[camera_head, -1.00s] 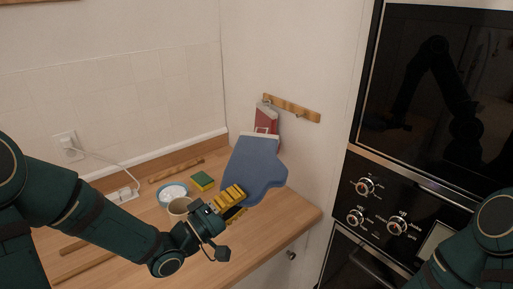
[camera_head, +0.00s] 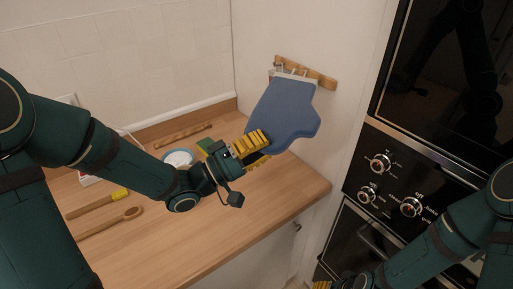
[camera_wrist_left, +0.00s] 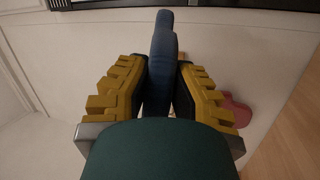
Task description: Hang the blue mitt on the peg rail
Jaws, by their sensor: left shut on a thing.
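The blue mitt (camera_head: 281,115) is held up in front of the wall, cuff upward, with its thumb to the right. My left gripper (camera_head: 257,148) is shut on its lower end; in the left wrist view the mitt (camera_wrist_left: 163,50) stands edge-on between the yellow fingers. The wooden peg rail (camera_head: 325,81) is on the wall behind the mitt's cuff, which overlaps part of it. Whether the cuff touches a peg I cannot tell. Only yellow fingertips of my right gripper (camera_head: 322,285) show at the bottom edge.
The wooden counter (camera_head: 240,215) holds a white-and-blue dish (camera_head: 179,157), a green sponge (camera_head: 204,145), a wooden spoon (camera_head: 118,218) and a yellow-ended brush (camera_head: 98,204). Wall ovens (camera_head: 440,150) stand at the right. A red item (camera_wrist_left: 236,110) shows in the left wrist view.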

